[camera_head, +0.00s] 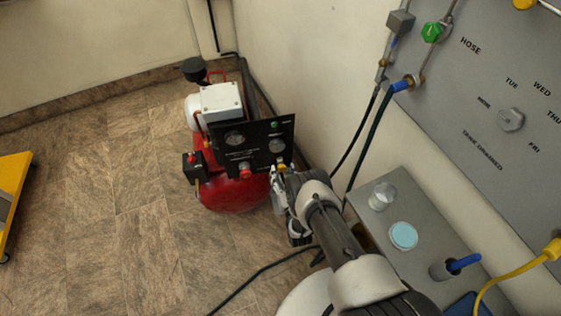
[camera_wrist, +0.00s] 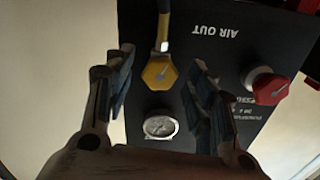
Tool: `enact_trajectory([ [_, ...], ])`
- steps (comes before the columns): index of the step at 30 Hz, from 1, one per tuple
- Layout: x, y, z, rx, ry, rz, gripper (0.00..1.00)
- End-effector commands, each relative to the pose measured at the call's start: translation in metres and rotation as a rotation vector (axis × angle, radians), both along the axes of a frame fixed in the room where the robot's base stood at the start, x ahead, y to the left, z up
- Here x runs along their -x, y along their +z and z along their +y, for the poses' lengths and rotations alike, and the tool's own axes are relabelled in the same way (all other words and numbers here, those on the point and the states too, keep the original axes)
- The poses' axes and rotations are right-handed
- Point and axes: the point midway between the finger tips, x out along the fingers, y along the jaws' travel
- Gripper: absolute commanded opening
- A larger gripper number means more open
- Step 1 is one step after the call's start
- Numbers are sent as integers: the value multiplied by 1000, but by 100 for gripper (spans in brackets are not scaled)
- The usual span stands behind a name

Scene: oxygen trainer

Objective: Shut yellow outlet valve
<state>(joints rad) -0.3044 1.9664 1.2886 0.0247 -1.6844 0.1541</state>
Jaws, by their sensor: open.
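The yellow outlet valve (camera_wrist: 160,73) is a yellow knob on the black panel (camera_wrist: 222,62) of the compressor, near the "AIR OUT" lettering. In the wrist view it sits between the two fingers of my gripper (camera_wrist: 160,80), which is open; I cannot tell whether either finger touches it. In the head view a small part of the yellow valve (camera_head: 282,168) shows at the panel's lower right edge, and my gripper (camera_head: 276,190) is at that corner, partly hiding it. The red compressor tank (camera_head: 232,193) is below the panel.
A red knob (camera_wrist: 268,86) is to the right of the yellow valve in the wrist view, and a round gauge (camera_wrist: 160,126) is below it. A grey bench (camera_head: 375,222) with a blue-topped disc (camera_head: 403,235) stands right of my arm. Open floor lies left of the compressor.

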Motion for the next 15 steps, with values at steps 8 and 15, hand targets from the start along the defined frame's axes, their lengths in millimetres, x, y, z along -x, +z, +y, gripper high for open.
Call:
enact_trajectory([
  [8,3,0,0,0,0,0,51],
  [15,3,0,0,0,0,0,45],
])
